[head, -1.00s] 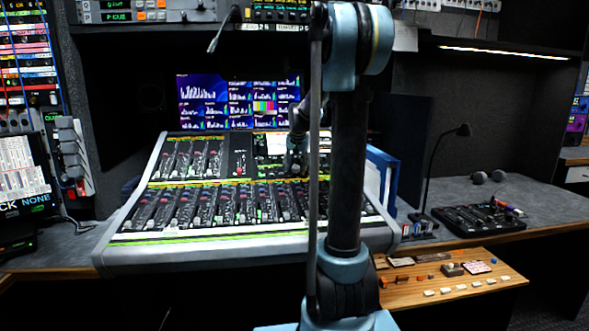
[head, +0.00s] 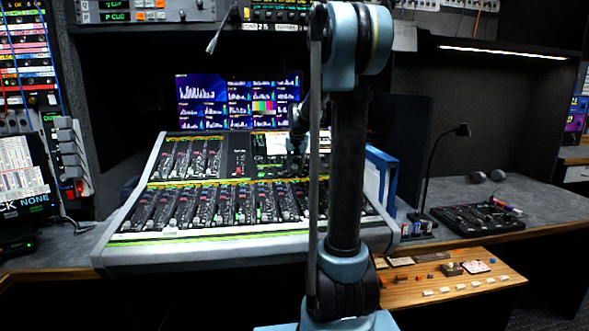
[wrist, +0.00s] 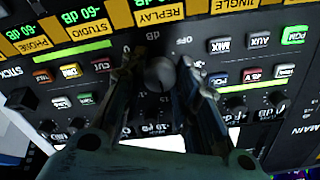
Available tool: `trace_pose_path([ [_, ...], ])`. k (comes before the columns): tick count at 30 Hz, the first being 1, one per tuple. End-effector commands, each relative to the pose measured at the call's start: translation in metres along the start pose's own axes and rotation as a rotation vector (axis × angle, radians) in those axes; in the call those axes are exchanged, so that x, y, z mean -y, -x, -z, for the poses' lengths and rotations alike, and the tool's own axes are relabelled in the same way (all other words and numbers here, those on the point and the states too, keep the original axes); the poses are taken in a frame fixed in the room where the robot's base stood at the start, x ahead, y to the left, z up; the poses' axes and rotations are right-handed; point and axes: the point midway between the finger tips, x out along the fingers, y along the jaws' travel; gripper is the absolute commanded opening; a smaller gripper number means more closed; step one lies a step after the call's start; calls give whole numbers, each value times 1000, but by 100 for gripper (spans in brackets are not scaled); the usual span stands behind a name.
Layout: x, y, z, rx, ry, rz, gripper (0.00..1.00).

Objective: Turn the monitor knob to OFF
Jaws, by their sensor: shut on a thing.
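The monitor knob (wrist: 157,74) is a grey round knob on the dark console panel, upper middle of the wrist view. My gripper (wrist: 160,84) has one finger on each side of it and is shut on it. The printed OFF mark (wrist: 184,41) shows up and to the right of the knob. Other dB marks below it are partly covered by my fingers. I cannot make out where the knob points. In the head view my gripper (head: 295,158) is down at the upper panel of the mixing console (head: 205,241), and the knob is too small to tell.
Lit buttons (wrist: 258,41) and small knobs lie close on both sides of the fingers. Yellow-labelled displays (wrist: 90,46) run above. Behind the console stands a monitor screen (head: 205,100). A desk lamp (head: 428,180) and a wooden shelf with small parts (head: 440,301) are to the right.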

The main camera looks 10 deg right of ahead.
Motion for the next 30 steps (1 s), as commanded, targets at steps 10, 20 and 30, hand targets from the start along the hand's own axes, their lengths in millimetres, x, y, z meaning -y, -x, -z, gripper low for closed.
trace_pose_path([
  [10, -1, 0, -1, 1, 256, 8, 5],
  [20, -1, 0, 0, 2, 569, 19, 5],
  [30, -2, 0, 0, 3, 893, 28, 5],
])
